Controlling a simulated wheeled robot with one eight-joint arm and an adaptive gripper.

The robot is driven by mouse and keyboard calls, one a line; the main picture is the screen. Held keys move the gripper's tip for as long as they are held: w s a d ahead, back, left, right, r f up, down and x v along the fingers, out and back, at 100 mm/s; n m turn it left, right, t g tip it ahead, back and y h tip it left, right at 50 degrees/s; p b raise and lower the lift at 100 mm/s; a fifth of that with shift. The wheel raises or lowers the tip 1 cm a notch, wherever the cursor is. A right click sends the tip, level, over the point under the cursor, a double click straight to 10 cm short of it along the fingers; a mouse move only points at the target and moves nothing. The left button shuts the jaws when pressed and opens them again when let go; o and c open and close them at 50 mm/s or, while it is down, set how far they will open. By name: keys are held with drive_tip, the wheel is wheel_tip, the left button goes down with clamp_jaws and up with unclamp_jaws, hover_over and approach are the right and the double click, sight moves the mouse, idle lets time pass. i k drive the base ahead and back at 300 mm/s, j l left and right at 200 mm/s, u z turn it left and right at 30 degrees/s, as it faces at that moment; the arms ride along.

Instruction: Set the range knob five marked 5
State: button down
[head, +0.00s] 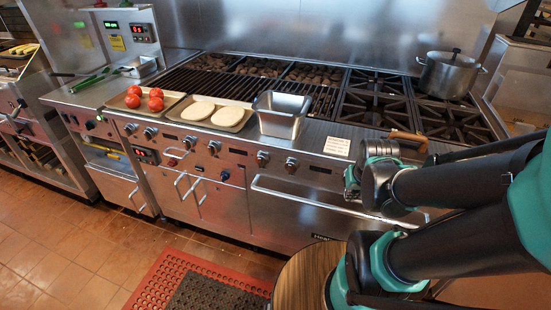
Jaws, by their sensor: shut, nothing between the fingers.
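My gripper (351,178) is in front of the panel, right of these knobs. It is shut and empty, its fingertips mostly hidden by my wrist. Any panel controls behind my arm are hidden.
A long oven handle (315,200) runs below the panel. A steel pan (283,115), a tray of flatbreads (236,124) and a tray of tomatoes (118,103) sit on the front ledge. A wooden handle (407,136) lies behind my gripper. A pot (449,74) stands back right.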

sight(263, 157)
drive_tip(key=u, duration=0.75)
drive_tip(key=k+l+u, duration=0.2)
drive_tip(key=u, duration=0.15)
drive_tip(key=k+l+u, duration=0.25)
drive_tip(key=u, duration=0.15)
drive_tip(key=k+l+u, duration=0.1)
drive_tip(key=k+u, duration=0.25)
drive_tip(key=k+l, duration=0.15)
drive_tip(key=k, duration=0.45)
